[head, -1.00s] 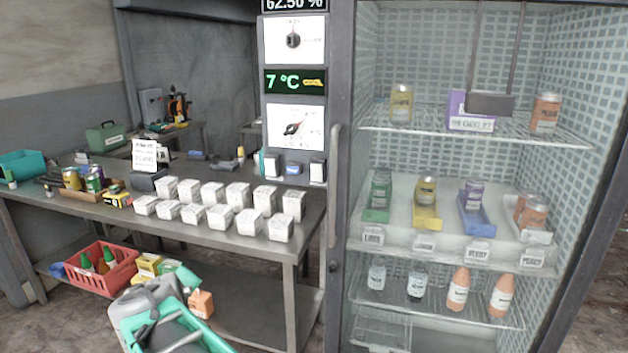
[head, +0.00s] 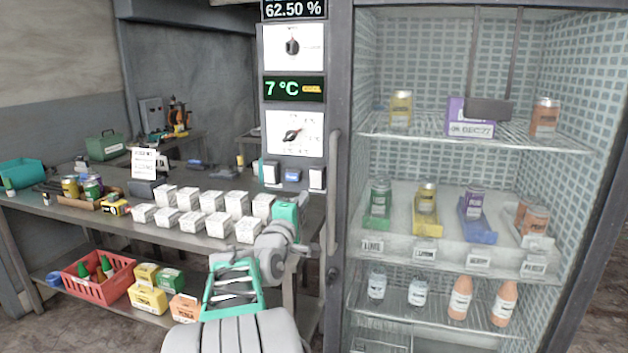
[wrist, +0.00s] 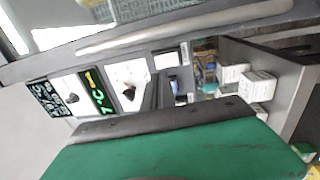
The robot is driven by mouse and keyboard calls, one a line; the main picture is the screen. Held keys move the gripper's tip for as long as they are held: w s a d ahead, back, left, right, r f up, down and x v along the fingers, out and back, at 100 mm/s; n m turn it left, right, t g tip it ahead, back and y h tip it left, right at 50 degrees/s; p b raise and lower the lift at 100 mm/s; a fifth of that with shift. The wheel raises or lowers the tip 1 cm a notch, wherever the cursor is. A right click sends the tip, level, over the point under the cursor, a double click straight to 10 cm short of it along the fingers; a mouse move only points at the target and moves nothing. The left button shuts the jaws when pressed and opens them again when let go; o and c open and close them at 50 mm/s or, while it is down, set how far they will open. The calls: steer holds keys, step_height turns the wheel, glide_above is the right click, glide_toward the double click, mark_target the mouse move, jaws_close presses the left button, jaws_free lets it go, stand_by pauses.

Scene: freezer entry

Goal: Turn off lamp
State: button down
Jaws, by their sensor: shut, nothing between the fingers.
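No lamp can be made out for certain. The control panel (head: 292,150) on the freezer's left post has a row of small switches at its bottom: a left white switch (head: 269,173), a middle blue one (head: 292,175) and a right white one (head: 317,178). My gripper (head: 287,214) is just below this row, in front of the table's right end; its fingertips are hard to make out there. In the wrist view my gripper (wrist: 152,97) is shut and empty, pointing toward the lower dial and switches, apparently without touching. The lower dial (head: 292,135) has a dark pointer.
The freezer (head: 450,245) with stocked shelves stands right of the panel, its vertical handle (head: 334,185) close to my gripper. White boxes (head: 190,222) cover the table's right part. A red crate (head: 98,292) and coloured boxes are on the lower shelf.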

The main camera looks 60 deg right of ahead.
mark_target(316, 175)
steer(key=d+p, duration=0.1)
steer(key=d, duration=0.2)
steer(key=w+d+r+p, duration=0.1)
steer(key=d, duration=0.6)
steer(key=shift+w+d+r+p, duration=0.15)
steer(key=shift+w+d+p, duration=0.25)
steer(key=shift+w+r, duration=0.1)
steer(key=shift+r, duration=0.05)
